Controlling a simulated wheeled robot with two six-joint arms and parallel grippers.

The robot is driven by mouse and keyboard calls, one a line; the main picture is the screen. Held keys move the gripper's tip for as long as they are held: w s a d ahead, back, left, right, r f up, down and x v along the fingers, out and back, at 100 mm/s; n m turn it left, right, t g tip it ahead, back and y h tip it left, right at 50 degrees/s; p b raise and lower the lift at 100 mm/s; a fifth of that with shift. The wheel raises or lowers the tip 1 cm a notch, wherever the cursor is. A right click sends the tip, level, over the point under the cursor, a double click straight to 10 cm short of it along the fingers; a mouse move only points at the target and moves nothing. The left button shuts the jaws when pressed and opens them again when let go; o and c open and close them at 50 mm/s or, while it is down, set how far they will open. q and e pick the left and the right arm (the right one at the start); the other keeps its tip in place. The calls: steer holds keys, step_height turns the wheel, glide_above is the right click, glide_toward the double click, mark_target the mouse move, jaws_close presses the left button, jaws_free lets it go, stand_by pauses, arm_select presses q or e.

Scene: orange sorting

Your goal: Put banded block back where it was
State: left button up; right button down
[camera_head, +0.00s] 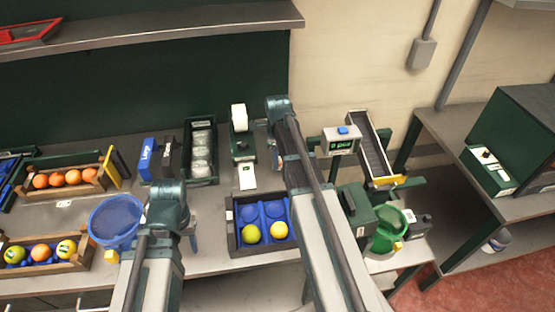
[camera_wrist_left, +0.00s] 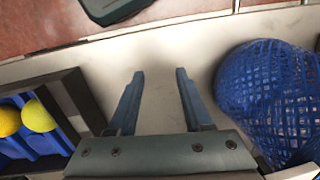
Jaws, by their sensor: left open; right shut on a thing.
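I cannot make out the banded block in either view. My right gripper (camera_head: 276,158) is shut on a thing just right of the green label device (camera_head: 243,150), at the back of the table. My right arm covers much of this gripper, and what it holds cannot be made out. My left gripper (camera_head: 183,240) is open near the front of the table, between the blue mesh basket (camera_head: 115,218) and the dark tray (camera_head: 262,248). In the left wrist view its open fingers (camera_wrist_left: 160,95) have nothing between them, only bare tabletop.
The dark tray has blue cups and two yellow balls (camera_head: 250,233). Wooden crates of fruit (camera_head: 70,190) stand at left. A blue "Large" box (camera_head: 148,162) and a green bin (camera_head: 201,150) stand at the back. A scale display (camera_head: 341,141), chute (camera_head: 370,145) and green funnel (camera_head: 387,236) are at right.

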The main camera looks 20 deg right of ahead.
arm_select(q)
steer(key=shift+f+b, duration=0.65)
arm_select(e)
steer(key=shift+f, duration=0.6)
steer(key=shift+c, duration=0.9)
jaws_free()
arm_select(q)
steer(key=shift+r, duration=0.1)
arm_select(e)
steer(key=shift+r, duration=0.1)
steer(key=shift+r+p, duration=4)
steer(key=shift+p, duration=0.1)
arm_select(q)
step_height(320, 180, up, 8)
arm_select(e)
steer(key=shift+f, duration=0.1)
